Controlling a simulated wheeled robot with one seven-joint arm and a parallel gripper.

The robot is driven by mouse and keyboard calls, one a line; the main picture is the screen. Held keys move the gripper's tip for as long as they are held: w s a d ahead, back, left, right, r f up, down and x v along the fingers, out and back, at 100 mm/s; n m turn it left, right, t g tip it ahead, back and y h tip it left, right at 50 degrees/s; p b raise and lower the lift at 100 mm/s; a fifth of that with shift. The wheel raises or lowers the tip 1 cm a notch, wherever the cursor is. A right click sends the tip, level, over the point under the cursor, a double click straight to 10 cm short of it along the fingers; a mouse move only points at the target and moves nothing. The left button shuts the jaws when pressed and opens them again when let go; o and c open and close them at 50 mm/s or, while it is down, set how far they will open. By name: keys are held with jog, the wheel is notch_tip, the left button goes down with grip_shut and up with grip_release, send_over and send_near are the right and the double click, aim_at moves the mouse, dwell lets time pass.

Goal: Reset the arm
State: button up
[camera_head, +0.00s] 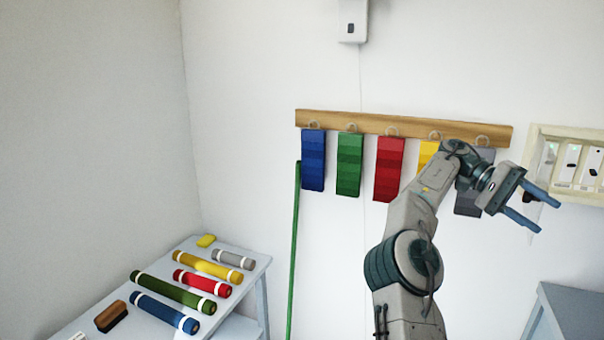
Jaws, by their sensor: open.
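My arm rises from the bottom right of the head view, in front of the wall. My gripper (531,204) is at its end, pointing right and slightly down. Its two blue-grey fingers are apart, with nothing between them. The arm and wrist hide part of the yellow swatch (426,155) and part of the grey swatch (467,201) on the wall rail.
A wooden rail (365,120) also holds blue (313,160), green (349,165) and red (389,169) swatches. A framed panel (570,168) hangs right of my gripper. A table (251,278) with coloured rolls stands lower left. A grey surface (575,312) is lower right.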

jog(key=s+f+n+t+y, duration=0.4)
jog(key=s+f+t, duration=0.3)
jog(key=s+f, duration=0.1)
jog(key=s+a+f+n+t+y, duration=0.1)
jog(key=s+a+f+n+t, duration=0.2)
jog(key=a, duration=0.8)
jog(key=s+a+f+n+t+y, duration=0.15)
jog(key=s+a+f+t, duration=0.35)
jog(key=a, duration=0.6)
jog(key=s+a+f+n+t+y, duration=0.15)
jog(key=s+a, duration=0.35)
jog(key=a, duration=0.6)
jog(key=s+b+x, duration=0.1)
jog(key=b+x, duration=0.5)
jog(key=shift+d+f, duration=0.25)
jog(key=shift+f, duration=0.35)
